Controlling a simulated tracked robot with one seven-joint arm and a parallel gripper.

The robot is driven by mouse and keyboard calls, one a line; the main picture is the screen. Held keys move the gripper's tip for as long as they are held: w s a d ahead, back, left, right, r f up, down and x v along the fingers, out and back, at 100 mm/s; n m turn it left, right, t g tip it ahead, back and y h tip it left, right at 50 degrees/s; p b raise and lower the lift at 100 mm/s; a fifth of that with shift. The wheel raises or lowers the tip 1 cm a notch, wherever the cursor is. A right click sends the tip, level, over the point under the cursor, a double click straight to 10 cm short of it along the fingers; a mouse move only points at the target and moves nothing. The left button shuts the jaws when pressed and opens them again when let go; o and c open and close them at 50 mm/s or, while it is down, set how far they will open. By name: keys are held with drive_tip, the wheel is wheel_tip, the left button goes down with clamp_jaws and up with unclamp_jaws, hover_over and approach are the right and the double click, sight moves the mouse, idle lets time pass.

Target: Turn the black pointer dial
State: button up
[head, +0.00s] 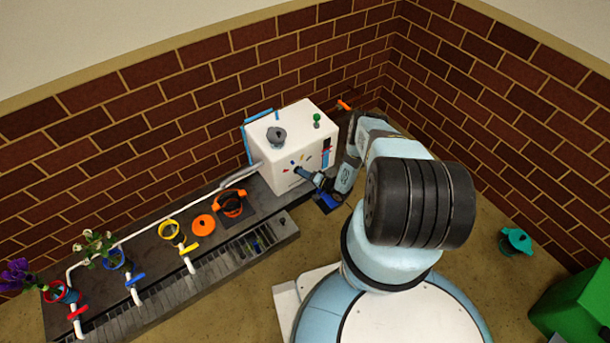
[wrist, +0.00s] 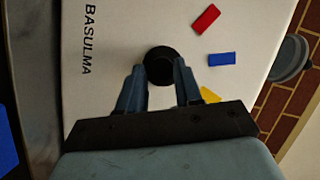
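The black pointer dial (wrist: 160,65) sits on the white front panel of a box-shaped machine (head: 283,137), with colored marks around it. In the wrist view it looks like a round black knob; its pointer cannot be made out. My gripper (wrist: 161,74) has one finger on each side of the dial, both tips close against it with no clear gap. In the head view my gripper (head: 303,172) reaches the machine's front from the right and mostly hides the dial.
Red (wrist: 206,19), blue (wrist: 222,59) and yellow marks lie around the dial. A grey knob (head: 276,136) and green-topped lever (head: 317,119) stand on the machine's top. A dark counter with an orange-rimmed pot (head: 230,203), taps and flower pots runs left. A teal object (head: 515,241) is at right.

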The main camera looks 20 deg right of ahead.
drive_tip(key=o, duration=0.4)
drive_tip(key=shift+a, duration=0.1)
drive_tip(key=shift+s, duration=0.1)
drive_tip(key=v, duration=1.3)
drive_tip(key=shift+s+d, duration=0.2)
drive_tip(key=shift+d, duration=0.05)
